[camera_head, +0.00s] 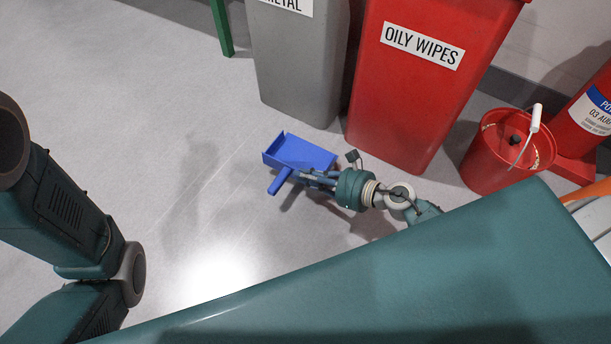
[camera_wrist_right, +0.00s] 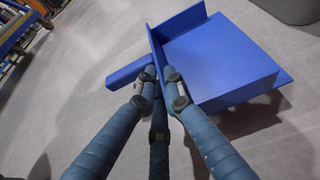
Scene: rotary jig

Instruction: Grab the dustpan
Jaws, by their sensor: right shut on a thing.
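The blue dustpan (camera_head: 303,150) is over the grey floor, in front of the bins; I cannot tell whether it touches the floor. Its short handle (camera_head: 279,181) points towards the lower left. My right gripper (camera_head: 300,174) comes in from the right and is shut on the dustpan by its rear wall. In the right wrist view, the dustpan (camera_wrist_right: 225,60) fills the upper right, with its handle at the left of the fingers. The fingers (camera_wrist_right: 158,85) grip at the rear wall near the handle's base; the exact contact is partly hidden. My left arm shows at the left, its gripper out of view.
A grey metal bin (camera_head: 300,60) and a red oily wipes bin (camera_head: 415,100) stand just behind the dustpan. A red bucket (camera_head: 485,160) and a red extinguisher (camera_head: 590,110) are at the right. A green post (camera_head: 222,28) stands at the top. The floor to the left is clear.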

